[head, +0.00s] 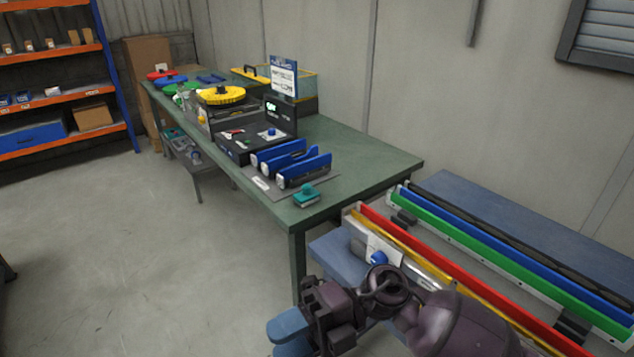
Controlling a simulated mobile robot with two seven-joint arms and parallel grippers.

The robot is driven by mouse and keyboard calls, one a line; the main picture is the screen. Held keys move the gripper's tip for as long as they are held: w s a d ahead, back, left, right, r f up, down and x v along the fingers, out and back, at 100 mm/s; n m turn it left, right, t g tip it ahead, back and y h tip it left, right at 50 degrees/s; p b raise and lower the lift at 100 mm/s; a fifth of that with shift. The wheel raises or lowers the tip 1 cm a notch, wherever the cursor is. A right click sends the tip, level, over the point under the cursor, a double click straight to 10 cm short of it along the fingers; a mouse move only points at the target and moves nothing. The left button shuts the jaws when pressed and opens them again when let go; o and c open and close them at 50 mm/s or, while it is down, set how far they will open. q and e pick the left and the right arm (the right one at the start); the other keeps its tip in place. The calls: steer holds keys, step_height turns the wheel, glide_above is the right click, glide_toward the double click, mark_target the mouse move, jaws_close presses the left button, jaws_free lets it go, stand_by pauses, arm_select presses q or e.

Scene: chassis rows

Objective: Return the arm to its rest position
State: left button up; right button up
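My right arm comes in from the bottom right, a dark purple arm. Its gripper (287,338) has blue fingers and points left at the bottom edge, in front of the green table. The fingers lie close together and are partly cut off by the frame, so I cannot tell whether they are open or shut. I see no object in them. My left arm and gripper are not in view.
Right of the gripper stands a low bench with red, yellow, green and blue rails (500,236). The green table (372,164) carries blue holders (304,170), a teal block (307,196) and a yellow reel (221,95). Shelves (60,97) stand far left.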

steer(key=w+d+f+m+t+h, duration=0.1)
steer(key=w+d+f+m+t, duration=0.15)
steer(key=d+m+t, duration=0.45)
steer(key=w+d+f+m+t+h, duration=0.15)
steer(key=w+m+t, duration=0.25)
steer(key=m+t, duration=0.65)
steer(key=w+d+f+m+t+h, duration=0.1)
steer(key=w+d+f+m+t, duration=0.15)
steer(key=d+m+t, duration=0.5)
steer(key=s+d+f+m+g+h, duration=0.2)
steer(key=s+d+f+m+h, duration=0.4)
steer(key=d+f+m, duration=0.1)
steer(key=s+d+f+m+g+h, duration=0.3)
steer(key=s+d+f+m+h, duration=0.3)
steer(key=f, duration=0.6)
steer(key=s+d, duration=0.1)
steer(key=d, duration=0.1)
steer(key=shift+s+d+f+m, duration=0.3)
steer(key=shift+d+m, duration=0.1)
steer(key=shift+s+h, duration=0.1)
steer(key=shift+h, duration=0.15)
